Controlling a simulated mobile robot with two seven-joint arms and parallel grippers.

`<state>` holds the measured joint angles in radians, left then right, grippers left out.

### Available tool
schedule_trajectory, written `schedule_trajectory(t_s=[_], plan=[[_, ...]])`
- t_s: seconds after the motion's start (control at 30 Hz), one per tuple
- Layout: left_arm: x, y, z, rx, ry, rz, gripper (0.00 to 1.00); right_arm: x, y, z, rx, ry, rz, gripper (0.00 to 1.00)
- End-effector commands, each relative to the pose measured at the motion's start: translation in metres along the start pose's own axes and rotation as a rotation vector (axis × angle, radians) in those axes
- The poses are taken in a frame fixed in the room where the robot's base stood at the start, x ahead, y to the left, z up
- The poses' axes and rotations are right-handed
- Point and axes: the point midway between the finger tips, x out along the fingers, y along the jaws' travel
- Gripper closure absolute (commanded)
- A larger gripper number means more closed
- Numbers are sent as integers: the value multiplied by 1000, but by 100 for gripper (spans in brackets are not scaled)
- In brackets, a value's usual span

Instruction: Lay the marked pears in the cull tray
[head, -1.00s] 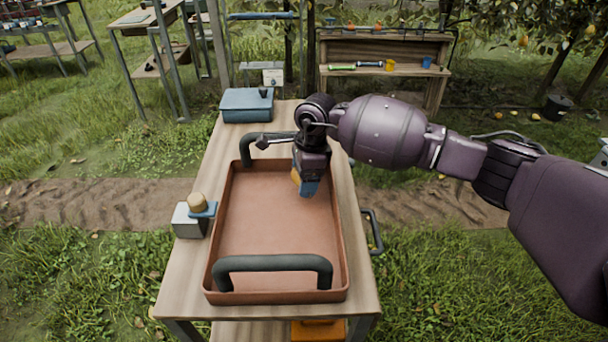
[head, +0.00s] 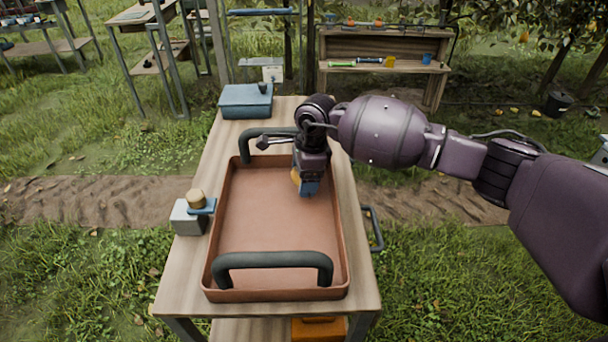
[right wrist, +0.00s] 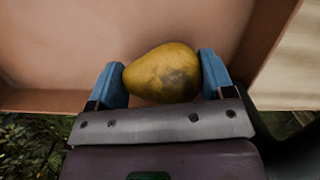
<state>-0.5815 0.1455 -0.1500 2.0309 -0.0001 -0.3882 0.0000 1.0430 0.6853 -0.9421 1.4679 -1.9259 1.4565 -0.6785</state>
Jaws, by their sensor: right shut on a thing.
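The cull tray (head: 265,235) is a terracotta-coloured tray with dark handles on the wooden table. No pear lies on the part of its floor that shows. My right gripper (head: 310,188) reaches down over the tray's far right part. In the right wrist view my right gripper (right wrist: 165,78) is shut on a yellow pear (right wrist: 150,76), with a blue finger at each side. The pear has a dark brownish mark on its skin. In the head view the pear (head: 295,181) is mostly hidden behind the gripper. Whether it touches the tray floor I cannot tell. My left gripper is not in view.
A blue box (head: 246,101) stands at the table's far end. A small grey block (head: 188,217) with a blue piece and a tan knob sits left of the tray. The tray's handles (head: 272,262) rise above its rim. A wooden shelf (head: 385,65) stands behind on the grass.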

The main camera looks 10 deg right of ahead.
Motion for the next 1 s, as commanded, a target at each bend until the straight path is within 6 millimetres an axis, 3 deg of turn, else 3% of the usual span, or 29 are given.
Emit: schedule_trajectory(t_s=[1.0], plan=[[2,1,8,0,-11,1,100,12,0,-2,0,0,-1,51]])
